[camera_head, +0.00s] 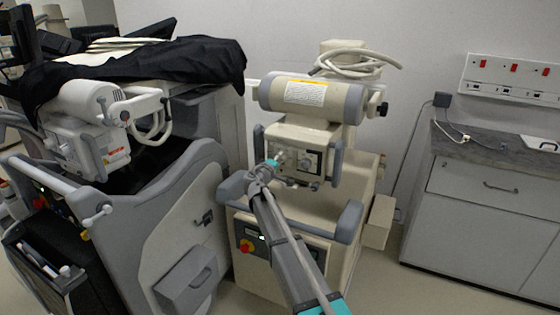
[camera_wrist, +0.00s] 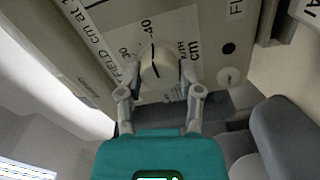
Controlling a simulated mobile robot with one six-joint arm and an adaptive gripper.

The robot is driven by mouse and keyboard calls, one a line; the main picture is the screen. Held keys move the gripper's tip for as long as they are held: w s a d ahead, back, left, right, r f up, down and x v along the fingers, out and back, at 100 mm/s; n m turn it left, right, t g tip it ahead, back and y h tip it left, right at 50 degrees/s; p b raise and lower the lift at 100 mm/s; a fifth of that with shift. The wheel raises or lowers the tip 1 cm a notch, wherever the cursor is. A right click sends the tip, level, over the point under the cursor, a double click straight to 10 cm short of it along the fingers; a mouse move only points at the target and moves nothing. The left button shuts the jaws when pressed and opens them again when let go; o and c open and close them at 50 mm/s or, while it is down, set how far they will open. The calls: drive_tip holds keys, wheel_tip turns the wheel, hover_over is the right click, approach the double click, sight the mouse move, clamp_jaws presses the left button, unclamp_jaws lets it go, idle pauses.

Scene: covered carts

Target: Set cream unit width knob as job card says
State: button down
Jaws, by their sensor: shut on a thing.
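The cream unit (camera_head: 300,136) stands in the middle of the head view, with a control panel on its front. In the wrist view the round pale width knob (camera_wrist: 157,62) has a dark pointer line pointing up, close to the 40 mark; the 30 mark is further left. Lettering around it reads "FIELD cm" and part of "WIDTH cm". My gripper (camera_wrist: 159,78) has one finger on each side of the knob and is shut on it. In the head view my gripper (camera_head: 267,168) is at the left of the panel and hides the knob. I cannot make out a readable job card.
A grey cart (camera_head: 170,220) with a black cover (camera_head: 150,65) stands close on the left.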

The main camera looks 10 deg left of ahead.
drive_tip(key=shift+d, duration=0.15)
idle(0.3)
drive_tip(key=shift+c, duration=2.2)
unclamp_jaws()
drive_tip(key=shift+o, duration=0.9)
drive_tip(key=v, duration=1.2)
